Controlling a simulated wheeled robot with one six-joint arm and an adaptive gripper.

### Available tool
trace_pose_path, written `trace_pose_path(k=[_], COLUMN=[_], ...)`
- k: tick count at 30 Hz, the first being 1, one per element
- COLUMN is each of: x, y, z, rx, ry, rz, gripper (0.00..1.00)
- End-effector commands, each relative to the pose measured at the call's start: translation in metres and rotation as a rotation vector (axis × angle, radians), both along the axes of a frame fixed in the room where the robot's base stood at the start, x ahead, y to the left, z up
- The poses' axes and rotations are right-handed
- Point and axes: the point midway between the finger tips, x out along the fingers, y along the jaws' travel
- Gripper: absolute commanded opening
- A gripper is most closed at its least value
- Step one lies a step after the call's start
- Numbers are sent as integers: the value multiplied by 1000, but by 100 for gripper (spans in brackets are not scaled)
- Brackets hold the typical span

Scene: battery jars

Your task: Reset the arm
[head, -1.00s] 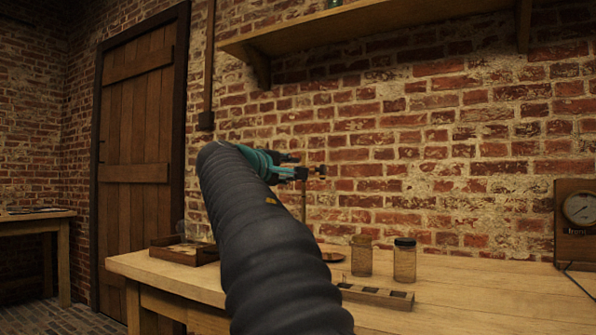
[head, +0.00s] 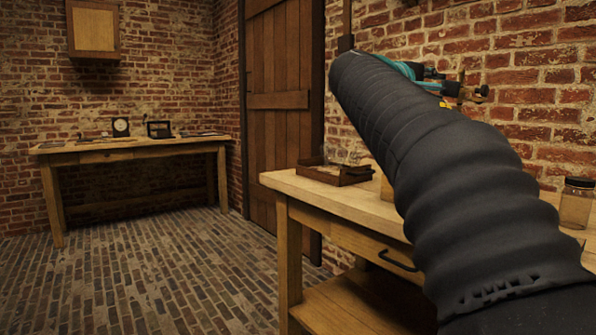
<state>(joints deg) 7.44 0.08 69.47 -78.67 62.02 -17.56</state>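My arm reaches from the lower right up across the near workbench (head: 335,205) in the head view. It is sheathed in a black ribbed sleeve. My gripper (head: 462,88), with teal and black parts, is at the arm's far end in front of the brick wall. The sleeve hides much of it, and its fingers are too small and covered to tell open from shut. A small brass-coloured piece shows beside it; I cannot tell whether they touch. A glass jar with a dark lid (head: 577,203) stands on the bench to the right of my arm.
A shallow wooden tray (head: 335,177) lies at the bench's left end. A wooden door (head: 282,110) stands behind. A second table (head: 130,150) with a dial instrument (head: 121,127) is at the far left. The brick floor (head: 170,270) between is clear.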

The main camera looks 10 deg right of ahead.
Motion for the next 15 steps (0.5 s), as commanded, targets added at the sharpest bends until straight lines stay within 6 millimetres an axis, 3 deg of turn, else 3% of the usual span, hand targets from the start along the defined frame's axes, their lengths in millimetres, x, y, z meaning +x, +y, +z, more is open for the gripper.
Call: trace_pose_path(k=[3,5,10,15], x=[5,14,36,16], y=[2,4,19,61], z=[-5,-25,-119,-218], rx=[37,95,328,637], ry=[-38,-41,-4,19], rz=[21,46,112,154], gripper=[30,30,30,30])
